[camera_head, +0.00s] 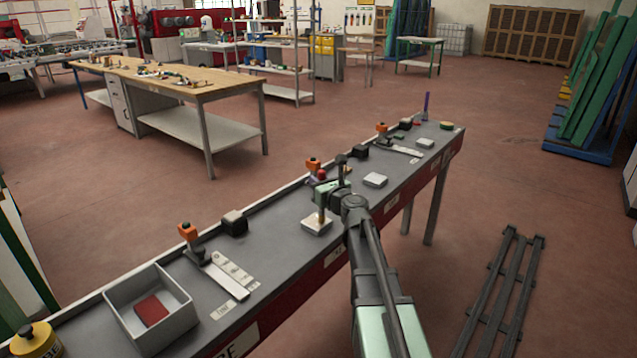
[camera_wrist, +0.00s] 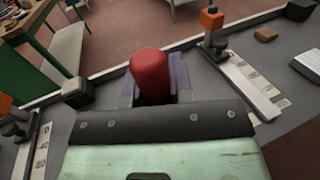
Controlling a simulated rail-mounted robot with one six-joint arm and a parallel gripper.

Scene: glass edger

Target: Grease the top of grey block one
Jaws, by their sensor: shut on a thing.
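My gripper (camera_head: 319,184) is shut on a tool with a rounded red top (camera_head: 321,173). The red top also shows between the purplish fingers in the wrist view (camera_wrist: 152,76). The tool's tan lower end (camera_head: 321,216) points down over a pale grey block (camera_head: 316,228) on the long dark bench. The end overlaps the block's top; whether it touches cannot be told. Two similar pale blocks lie farther along the bench, one in the middle (camera_head: 375,180) and one beyond it (camera_head: 425,142). No number is readable on the blocks.
A grey open box (camera_head: 180,331) holding a red pad (camera_head: 152,310) and a yellow can (camera_head: 36,342) stand at the near left. Orange-topped fixtures (camera_head: 187,231) and black blocks (camera_head: 234,222) line the bench's far side. Bare bench lies left of the pale block.

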